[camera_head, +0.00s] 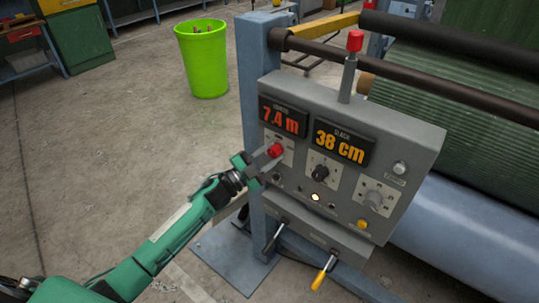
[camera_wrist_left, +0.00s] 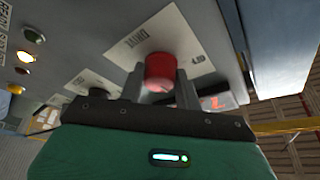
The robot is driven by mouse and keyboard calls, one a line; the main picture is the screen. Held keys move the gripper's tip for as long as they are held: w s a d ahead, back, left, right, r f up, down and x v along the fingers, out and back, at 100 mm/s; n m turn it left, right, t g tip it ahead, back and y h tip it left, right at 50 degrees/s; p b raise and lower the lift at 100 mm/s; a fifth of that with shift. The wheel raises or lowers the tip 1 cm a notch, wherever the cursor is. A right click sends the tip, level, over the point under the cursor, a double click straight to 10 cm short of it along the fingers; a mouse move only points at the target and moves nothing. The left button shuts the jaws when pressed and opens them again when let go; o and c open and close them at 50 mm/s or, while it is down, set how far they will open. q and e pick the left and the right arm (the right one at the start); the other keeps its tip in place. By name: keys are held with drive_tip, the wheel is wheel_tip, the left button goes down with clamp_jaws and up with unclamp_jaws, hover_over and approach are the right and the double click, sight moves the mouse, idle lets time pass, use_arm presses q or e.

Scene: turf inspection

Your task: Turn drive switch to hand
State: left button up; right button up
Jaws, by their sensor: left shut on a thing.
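The grey control panel (camera_head: 405,140) stands on a blue post. A red knob (camera_head: 276,150) sits on a white label at the panel's left side, below the "7.4 m" display. In the left wrist view the red knob (camera_wrist_left: 160,72) lies between the two fingers, in front of its partly covered label (camera_wrist_left: 128,48). My left gripper (camera_head: 264,163) is shut on the red knob. Its fingers are on both sides of the knob. The knob's pointing direction cannot be told. My right gripper is not in view.
Right of the red knob are a black knob (camera_head: 320,172), a grey knob (camera_head: 374,200) and a lit button (camera_head: 315,197). A red-topped post (camera_head: 354,42) rises above. Two levers, one yellow-handled (camera_head: 321,276), hang below. A green bin (camera_head: 203,60) stands behind on open floor.

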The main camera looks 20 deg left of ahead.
use_arm(q)
drive_tip(key=o, duration=1)
drive_tip(key=shift+c, duration=0.2)
drive_tip(key=b+v, duration=0.4)
drive_tip(key=v, duration=1)
drive_tip(key=shift+f, duration=0.1)
